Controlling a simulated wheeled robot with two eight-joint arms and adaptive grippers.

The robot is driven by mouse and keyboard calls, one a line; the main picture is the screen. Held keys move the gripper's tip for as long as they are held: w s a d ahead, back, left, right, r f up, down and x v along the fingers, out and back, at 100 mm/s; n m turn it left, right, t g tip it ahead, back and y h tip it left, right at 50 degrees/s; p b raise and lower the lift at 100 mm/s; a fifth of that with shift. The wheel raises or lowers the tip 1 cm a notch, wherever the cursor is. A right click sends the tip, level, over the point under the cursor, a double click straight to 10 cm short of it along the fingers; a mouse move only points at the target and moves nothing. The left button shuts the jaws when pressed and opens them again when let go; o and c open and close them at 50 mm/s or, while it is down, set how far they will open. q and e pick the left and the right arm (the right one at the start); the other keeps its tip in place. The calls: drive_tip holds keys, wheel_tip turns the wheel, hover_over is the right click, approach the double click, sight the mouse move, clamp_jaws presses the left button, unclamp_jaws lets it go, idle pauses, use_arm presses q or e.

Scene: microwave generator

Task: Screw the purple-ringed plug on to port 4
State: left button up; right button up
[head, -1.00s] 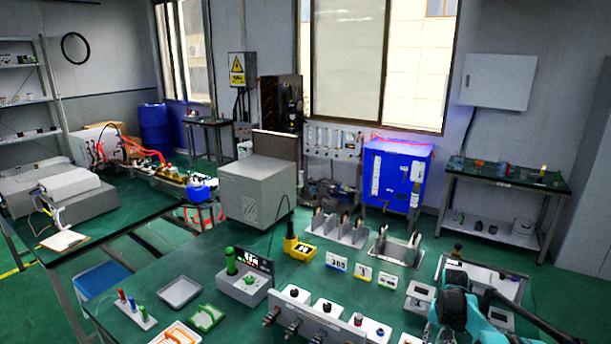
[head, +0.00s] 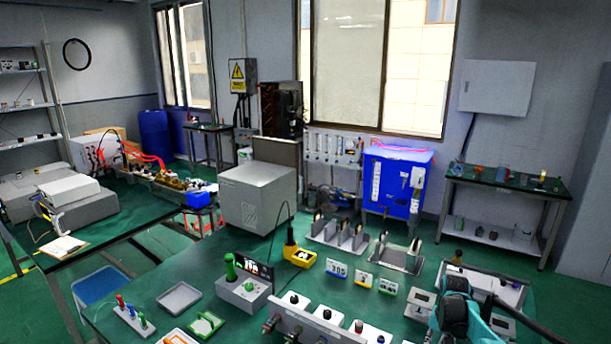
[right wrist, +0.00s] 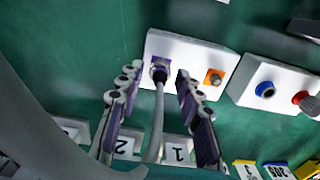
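In the right wrist view, a purple-ringed plug (right wrist: 159,72) on a grey cable sits at a white block (right wrist: 178,48). Whether it is screwed in there I cannot tell. My right gripper (right wrist: 157,76) is open, its purple-padded fingers on either side of the plug and cable with a visible gap on both sides. The same block carries an orange fitting (right wrist: 214,77). A second white block (right wrist: 244,88) carries a blue-ringed fitting (right wrist: 264,89) and a red one (right wrist: 303,98). In the head view my right arm comes in at lower right and its fingers are not visible. Port 4 cannot be identified.
In the head view, a grey panel with connectors (head: 310,325), a green-knobbed box (head: 243,290), a yellow tool holder (head: 300,257) and metal racks (head: 397,258) crowd the green table.

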clamp_jaws()
drive_tip(key=shift+r, duration=0.15)
drive_tip(key=shift+r+p, duration=1.8)
drive_tip(key=shift+r, duration=1.1)
drive_tip(key=shift+s+d+f, duration=0.1)
drive_tip(key=shift+s+d, duration=0.1)
drive_tip(key=shift+s, duration=0.25)
drive_tip(key=shift+s+d+f+b, duration=0.1)
drive_tip(key=shift+s+d+b, duration=0.2)
drive_tip(key=shift+s, duration=0.7)
drive_tip(key=shift+s+d+f+b, duration=0.1)
drive_tip(key=shift+s+d+b, duration=0.15)
drive_tip(key=shift+s, duration=0.7)
